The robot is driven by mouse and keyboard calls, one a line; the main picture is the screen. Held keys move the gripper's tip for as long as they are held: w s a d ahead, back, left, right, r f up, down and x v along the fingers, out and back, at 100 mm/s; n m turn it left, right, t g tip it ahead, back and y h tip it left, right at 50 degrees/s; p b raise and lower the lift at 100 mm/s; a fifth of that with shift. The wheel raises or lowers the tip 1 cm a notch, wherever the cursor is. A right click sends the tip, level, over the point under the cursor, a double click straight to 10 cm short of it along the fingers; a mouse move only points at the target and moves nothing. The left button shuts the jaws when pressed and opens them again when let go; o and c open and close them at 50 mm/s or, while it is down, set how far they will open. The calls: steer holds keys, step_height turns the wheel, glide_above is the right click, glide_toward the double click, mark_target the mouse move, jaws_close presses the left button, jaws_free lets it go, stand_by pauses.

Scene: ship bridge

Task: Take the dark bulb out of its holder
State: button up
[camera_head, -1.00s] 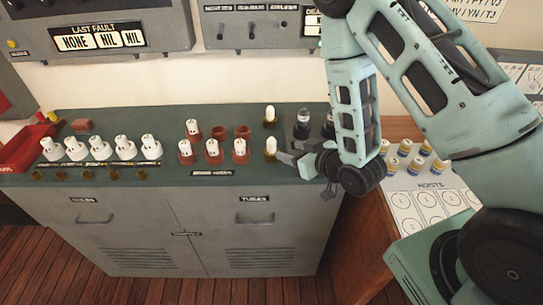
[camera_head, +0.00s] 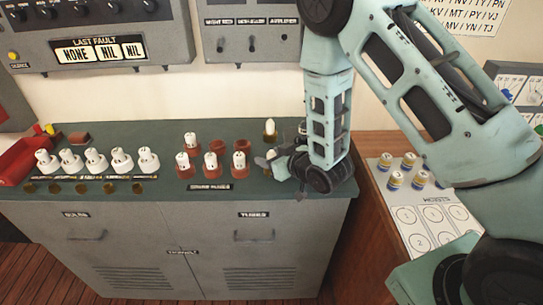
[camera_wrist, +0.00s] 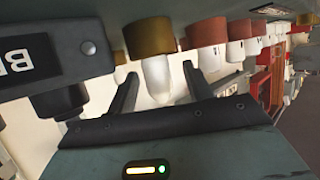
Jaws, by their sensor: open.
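Two pale bulbs in brass holders stand near the right end of the grey-green cabinet top. The rear bulb (camera_head: 269,127) is clear of my gripper. The front bulb is mostly hidden by my gripper (camera_head: 270,164) in the head view. In the wrist view, a white bulb (camera_wrist: 157,75) in its brass holder (camera_wrist: 149,36) sits between the two spread fingers of my gripper (camera_wrist: 160,88). The fingers are open, with a gap visible on both sides of the bulb. Both bulbs look pale; I cannot tell from brightness which is dark.
Red sockets with white tubes (camera_head: 211,162) stand left of my gripper. White bulbs on bases (camera_head: 95,161) and a red tray (camera_head: 22,162) are farther left. A dark labelled block (camera_wrist: 62,48) is close beside my gripper. Hoist pieces (camera_head: 408,162) stand at right.

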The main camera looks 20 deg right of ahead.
steer(key=shift+x, duration=1.05)
steer(key=c, duration=1)
steer(key=shift+c, duration=0.2)
